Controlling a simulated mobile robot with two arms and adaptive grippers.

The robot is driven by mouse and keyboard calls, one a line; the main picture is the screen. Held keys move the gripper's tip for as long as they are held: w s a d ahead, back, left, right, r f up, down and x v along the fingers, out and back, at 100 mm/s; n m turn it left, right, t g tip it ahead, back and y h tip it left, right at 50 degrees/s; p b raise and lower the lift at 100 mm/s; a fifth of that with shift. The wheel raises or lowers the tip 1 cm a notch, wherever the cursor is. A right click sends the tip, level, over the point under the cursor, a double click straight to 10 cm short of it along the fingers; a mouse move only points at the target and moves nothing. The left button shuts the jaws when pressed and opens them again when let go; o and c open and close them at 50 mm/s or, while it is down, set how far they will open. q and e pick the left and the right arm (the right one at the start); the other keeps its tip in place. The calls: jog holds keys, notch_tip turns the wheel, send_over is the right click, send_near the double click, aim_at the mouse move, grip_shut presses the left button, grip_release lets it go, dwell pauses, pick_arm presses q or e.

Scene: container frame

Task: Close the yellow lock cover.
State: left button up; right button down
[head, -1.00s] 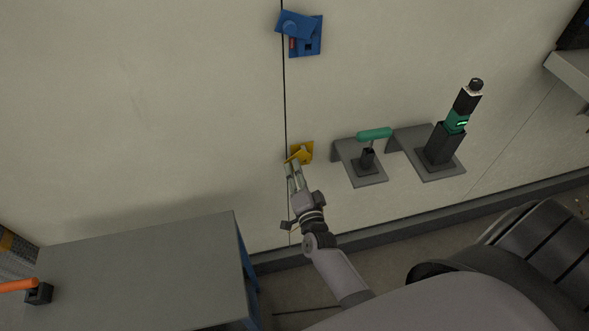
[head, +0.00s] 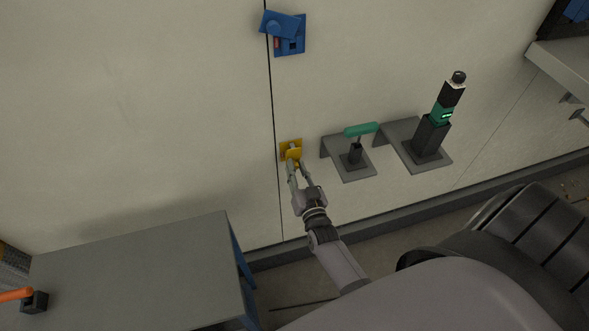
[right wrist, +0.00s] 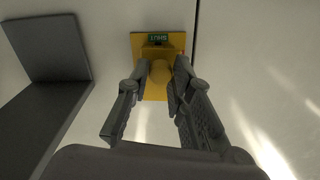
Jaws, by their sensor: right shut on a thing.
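The yellow lock (head: 285,145) is a square plate on the pale wall beside a dark vertical seam. Its yellow cover (head: 293,154) has a rounded part that shows between my fingers in the right wrist view (right wrist: 160,72). My right gripper (head: 293,163) reaches up to the lock from below in the head view and is shut on the cover. In the right wrist view my right gripper's fingertips (right wrist: 161,68) stand on both sides of the rounded part. A green label (right wrist: 157,38) shows on the lock. The fingers hide part of the lock. My left gripper is out of view.
A blue lock (head: 284,34) is higher on the wall. Grey brackets hold a green-handled lever (head: 359,140) and a dark device (head: 433,126) to the right. A grey table (head: 135,275) with an orange-handled item (head: 17,295) stands at lower left.

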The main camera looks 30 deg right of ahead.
jog(key=shift+d+n, duration=0.15)
jog(key=shift+n, duration=0.25)
jog(key=c, duration=1.4)
grip_release()
jog(key=shift+s, duration=0.15)
jog(key=v, duration=1.1)
jog(key=shift+s, duration=0.35)
